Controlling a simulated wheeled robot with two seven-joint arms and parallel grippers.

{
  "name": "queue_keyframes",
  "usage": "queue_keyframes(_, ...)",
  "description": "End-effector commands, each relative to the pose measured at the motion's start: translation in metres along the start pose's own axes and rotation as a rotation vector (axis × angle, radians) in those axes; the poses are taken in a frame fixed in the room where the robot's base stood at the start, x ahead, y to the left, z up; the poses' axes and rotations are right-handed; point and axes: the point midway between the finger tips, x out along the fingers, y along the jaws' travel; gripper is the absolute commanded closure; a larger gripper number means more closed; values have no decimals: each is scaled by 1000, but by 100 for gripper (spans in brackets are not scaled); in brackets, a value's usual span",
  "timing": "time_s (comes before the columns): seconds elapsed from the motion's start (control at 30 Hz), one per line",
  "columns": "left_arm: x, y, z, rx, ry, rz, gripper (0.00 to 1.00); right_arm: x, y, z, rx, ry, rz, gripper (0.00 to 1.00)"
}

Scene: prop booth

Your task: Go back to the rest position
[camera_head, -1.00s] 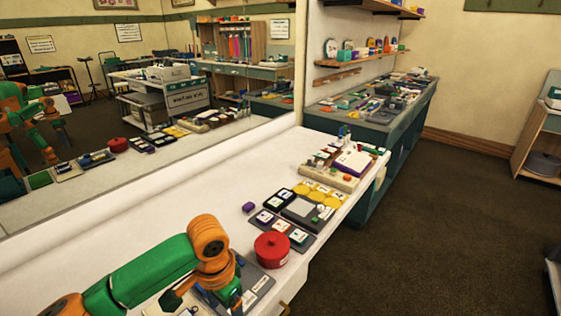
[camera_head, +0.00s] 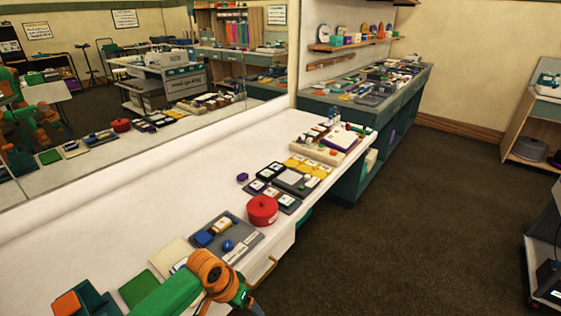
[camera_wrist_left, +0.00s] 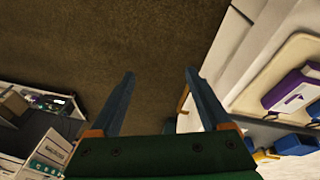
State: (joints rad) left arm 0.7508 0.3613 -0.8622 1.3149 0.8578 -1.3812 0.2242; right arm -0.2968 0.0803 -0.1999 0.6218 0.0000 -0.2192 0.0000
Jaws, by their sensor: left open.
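My left arm, green and orange, comes in at the bottom of the head view. My left gripper (camera_head: 246,302) is at the lower edge there, beside the front edge of the white counter (camera_head: 150,210). In the left wrist view its two blue fingers (camera_wrist_left: 157,90) stand wide apart with nothing between them. Brown floor (camera_wrist_left: 110,45) shows beyond the fingers. My right gripper is in neither view.
A red round pot (camera_head: 262,210) stands on the counter near its front edge. A grey tray (camera_head: 247,236) with blue pieces lies nearer my arm. Cards and trays sit farther along. A mirror (camera_head: 110,90) runs along the counter's back. Open floor (camera_head: 420,210) lies to the right.

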Motion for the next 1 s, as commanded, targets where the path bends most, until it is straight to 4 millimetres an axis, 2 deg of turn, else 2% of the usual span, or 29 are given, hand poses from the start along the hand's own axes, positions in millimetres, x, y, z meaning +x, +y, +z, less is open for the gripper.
queue_keyframes(0.03,21,-4,9,-44,14,6,19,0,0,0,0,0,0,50)
queue_keyframes(0.17,76,-23,43,-150,62,-21,19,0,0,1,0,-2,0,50)
queue_keyframes(0.27,120,-37,92,-213,67,-67,19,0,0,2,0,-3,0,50)
queue_keyframes(0.37,161,-42,172,-252,37,-127,19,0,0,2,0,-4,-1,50)
queue_keyframes(0.4,174,-40,211,-254,14,-151,19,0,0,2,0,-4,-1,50)
queue_keyframes(0.5,192,-26,301,-238,-46,-189,19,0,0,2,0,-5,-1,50)
queue_keyframes(0.6,194,-9,364,-211,-93,-201,19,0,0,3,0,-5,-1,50)
queue_keyframes(0.7,192,3,398,-193,-119,-200,19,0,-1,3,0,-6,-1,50)
queue_keyframes(0.73,192,5,402,-189,-122,-200,19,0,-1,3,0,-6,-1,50)
queue_keyframes(1.0,191,6,406,-184,-124,-201,19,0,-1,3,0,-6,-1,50)
